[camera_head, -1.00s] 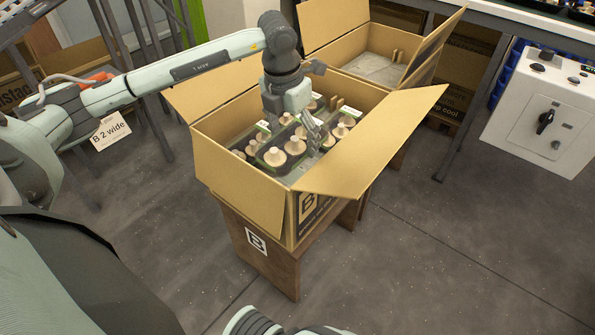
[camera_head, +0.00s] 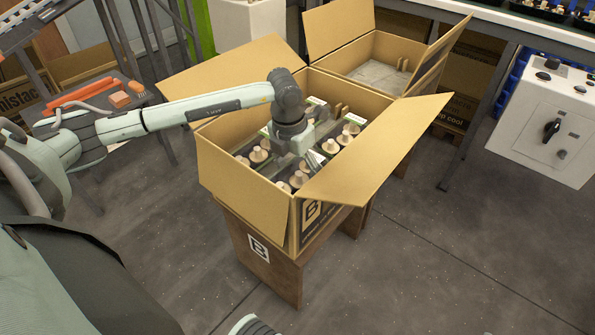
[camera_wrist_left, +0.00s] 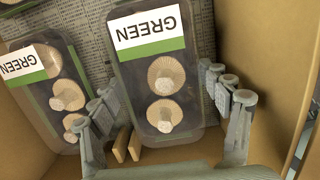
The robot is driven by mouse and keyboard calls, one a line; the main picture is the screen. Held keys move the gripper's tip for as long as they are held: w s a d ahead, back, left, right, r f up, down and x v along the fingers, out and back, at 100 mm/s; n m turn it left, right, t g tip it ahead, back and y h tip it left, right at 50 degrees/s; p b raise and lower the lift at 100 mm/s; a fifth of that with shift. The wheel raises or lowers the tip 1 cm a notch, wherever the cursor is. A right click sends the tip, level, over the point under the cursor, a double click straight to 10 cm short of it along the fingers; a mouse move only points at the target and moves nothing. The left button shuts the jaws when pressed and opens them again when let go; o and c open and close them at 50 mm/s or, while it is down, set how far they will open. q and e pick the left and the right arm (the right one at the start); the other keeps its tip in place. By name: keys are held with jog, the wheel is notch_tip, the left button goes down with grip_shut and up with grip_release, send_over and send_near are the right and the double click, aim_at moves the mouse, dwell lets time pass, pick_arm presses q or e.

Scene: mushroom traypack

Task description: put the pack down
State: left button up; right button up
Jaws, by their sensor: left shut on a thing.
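My left gripper (camera_head: 306,152) points down inside the open cardboard box (camera_head: 245,189) marked B. In the left wrist view, its fingers (camera_wrist_left: 168,112) are shut on a dark pack (camera_wrist_left: 160,95) of brown mushrooms with a white and green label reading GREEN. One finger lies along each long side of it. In the head view the gripper largely hides this pack. I cannot tell whether its underside touches the box floor. A second GREEN pack (camera_wrist_left: 52,85) lies to the left in the wrist view. My right gripper is not in view.
The box stands on a brown stand (camera_head: 270,262), its flaps folded outward. Small wooden pieces (camera_wrist_left: 127,144) stand by the held pack's near end. A second open box (camera_head: 378,62) stands behind. A white control box (camera_head: 545,120) is at right. The floor in front is clear.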

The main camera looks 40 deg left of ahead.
aim_at(292, 172)
pick_arm(q)
jog(key=o, duration=0.9)
jog(key=shift+c, duration=0.2)
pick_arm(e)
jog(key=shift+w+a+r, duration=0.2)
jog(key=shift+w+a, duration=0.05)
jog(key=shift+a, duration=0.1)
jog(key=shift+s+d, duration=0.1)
pick_arm(q)
notch_tip(292, 172, up, 12)
jog(key=s, duration=0.1)
jog(key=shift+s+p, duration=0.4)
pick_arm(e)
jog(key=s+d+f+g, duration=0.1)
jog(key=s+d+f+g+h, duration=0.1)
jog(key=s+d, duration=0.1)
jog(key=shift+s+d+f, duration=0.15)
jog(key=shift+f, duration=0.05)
